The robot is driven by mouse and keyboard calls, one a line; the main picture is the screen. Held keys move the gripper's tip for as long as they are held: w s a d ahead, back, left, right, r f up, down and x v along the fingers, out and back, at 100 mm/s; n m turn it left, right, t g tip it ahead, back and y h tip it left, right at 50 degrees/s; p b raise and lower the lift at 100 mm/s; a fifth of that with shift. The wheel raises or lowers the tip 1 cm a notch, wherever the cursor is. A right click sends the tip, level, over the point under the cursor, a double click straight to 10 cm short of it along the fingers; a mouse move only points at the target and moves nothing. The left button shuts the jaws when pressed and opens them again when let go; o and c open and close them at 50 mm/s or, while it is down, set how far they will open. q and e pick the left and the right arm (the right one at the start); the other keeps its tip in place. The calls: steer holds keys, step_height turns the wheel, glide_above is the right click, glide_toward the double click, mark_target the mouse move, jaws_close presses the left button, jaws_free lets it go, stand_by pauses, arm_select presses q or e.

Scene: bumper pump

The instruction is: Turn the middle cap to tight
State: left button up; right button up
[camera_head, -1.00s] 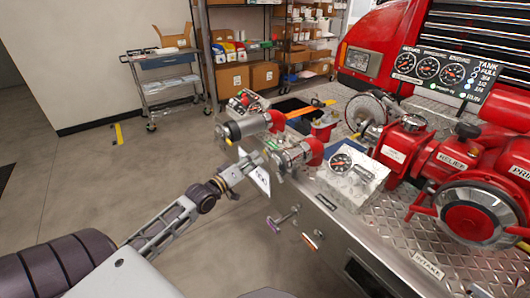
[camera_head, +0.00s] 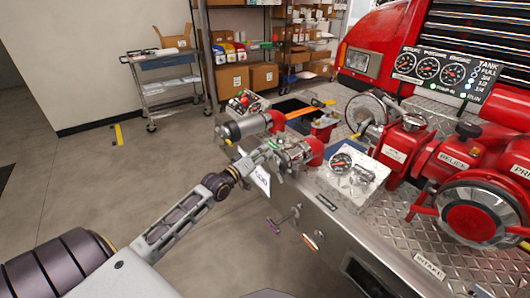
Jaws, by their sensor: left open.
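Capped silver outlets on red fittings stick out from the left side of the metal deck. I cannot tell for sure which cap counts as the middle one. My left gripper (camera_head: 268,149) is open, with its fingers at the outer end of the nearer outlet. The fingers overlap that cap in the picture, and contact is unclear. The cap's face is partly hidden. My right gripper is out of view.
A gauge box (camera_head: 352,174) stands on the deck right of the nearer outlet. Red pump parts (camera_head: 470,212) fill the right side. Two small handles (camera_head: 311,241) stick out from the deck's front panel.

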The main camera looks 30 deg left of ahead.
arm_select(q)
steer(key=shift+w+d, duration=0.15)
steer(key=shift+w, duration=0.95)
steer(key=shift+c, duration=0.3)
jaws_close()
